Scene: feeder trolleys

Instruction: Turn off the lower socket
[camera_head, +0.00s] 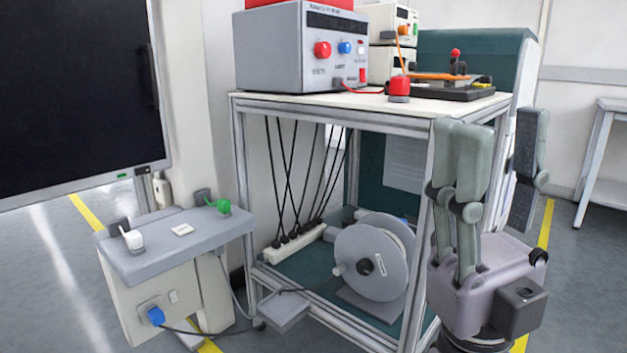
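A wall-type socket (152,305) sits low on the front of a beige-grey box at the left. A blue plug (156,316) is in it, with a dark cable running off to the right. A small pale square (173,296), perhaps its switch, shows to the right of the plug; its position is too small to tell. My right gripper (501,145) is at the right, fingers pointing up, open and empty. It is in front of the trolley's right side, well apart from the socket. My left gripper is not in view.
The box's grey top (170,250) carries a white plug, a green plug and a small white switch. The metal trolley (240,160) stands in the middle, with a power strip (292,243) and a grey reel (370,262) on its lower shelf. A dark screen (75,95) stands left.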

